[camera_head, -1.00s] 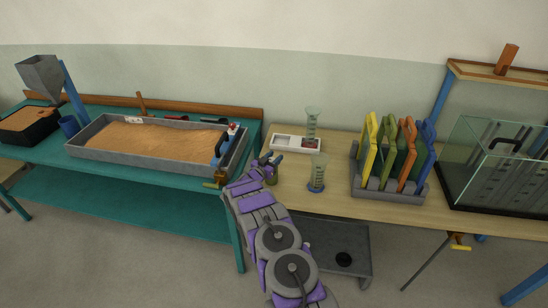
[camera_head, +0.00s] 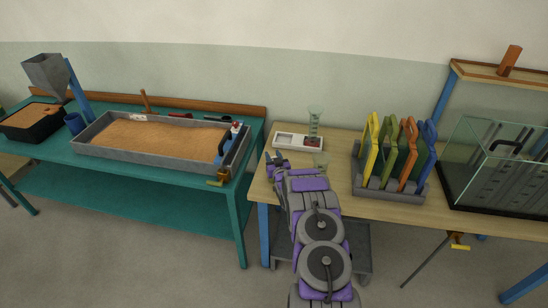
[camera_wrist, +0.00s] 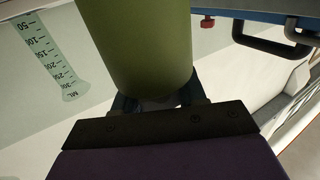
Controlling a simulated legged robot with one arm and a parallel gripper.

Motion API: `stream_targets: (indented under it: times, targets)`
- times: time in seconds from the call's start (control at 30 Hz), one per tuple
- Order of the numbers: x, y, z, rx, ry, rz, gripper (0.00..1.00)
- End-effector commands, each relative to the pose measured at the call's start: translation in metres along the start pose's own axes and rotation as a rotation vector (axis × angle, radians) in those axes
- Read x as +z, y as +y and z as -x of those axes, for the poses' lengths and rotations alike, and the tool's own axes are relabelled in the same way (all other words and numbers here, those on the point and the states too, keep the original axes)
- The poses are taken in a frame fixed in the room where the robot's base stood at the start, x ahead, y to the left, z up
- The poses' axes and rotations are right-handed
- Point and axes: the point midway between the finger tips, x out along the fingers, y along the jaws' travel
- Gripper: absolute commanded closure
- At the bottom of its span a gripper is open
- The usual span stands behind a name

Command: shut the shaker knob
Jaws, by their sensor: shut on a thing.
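My gripper (camera_head: 277,158) is over the left end of the wooden table in the head view. In the wrist view its blue fingers (camera_wrist: 157,103) are shut on a plain olive-green cylinder (camera_wrist: 140,45), which fills the upper middle of the picture. In the head view I cannot make this cylinder out behind my arm. A small red knob (camera_wrist: 207,22) shows near a blue bar at the upper right of the wrist view, apart from my gripper. I cannot tell which part is the shaker knob.
A rack of coloured plates (camera_head: 388,184) and a glass tank (camera_head: 470,180) stand to the right. A sand tray (camera_head: 100,154) is left.

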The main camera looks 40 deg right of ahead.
Motion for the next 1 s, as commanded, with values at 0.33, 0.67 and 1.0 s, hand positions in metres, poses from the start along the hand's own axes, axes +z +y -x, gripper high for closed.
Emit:
stream_targets:
  times: [0.33, 0.67, 1.0]
  targets:
    - [0.0006, -0.0041, -0.0001, -0.074, -0.001, 0.001, 0.9]
    - [0.0, -0.0038, -0.0001, -0.072, 0.0, 0.002, 0.9]
    - [-0.0005, -0.0034, -0.0003, -0.072, 0.001, 0.002, 0.9]
